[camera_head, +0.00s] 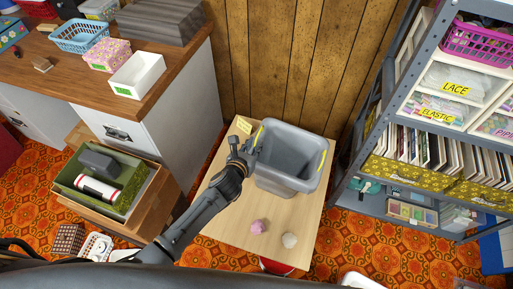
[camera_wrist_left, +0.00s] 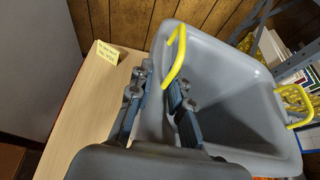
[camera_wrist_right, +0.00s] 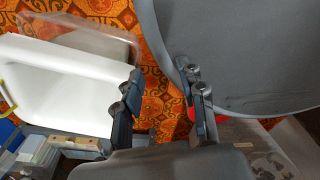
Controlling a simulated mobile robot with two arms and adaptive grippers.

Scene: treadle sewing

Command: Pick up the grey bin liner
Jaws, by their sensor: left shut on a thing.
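The grey bin liner (camera_head: 290,180) is an open, tapered tub with two yellow handles, standing upright on a light wooden table in the head view. Its inside looks empty. My left gripper (camera_head: 248,147) is at its left rim, beside the left yellow handle. In the left wrist view my left gripper (camera_wrist_left: 158,92) has one finger outside and one inside the wall of the grey bin liner (camera_wrist_left: 228,85), shut on it. My right gripper (camera_wrist_right: 160,92) shows only in the right wrist view, fingers apart with nothing between them.
A pink ball (camera_head: 259,227) and a pale ball (camera_head: 290,240) lie in front. A grey shelf rack (camera_head: 362,150) stands close at right. A white container (camera_wrist_right: 60,85) is near my right gripper.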

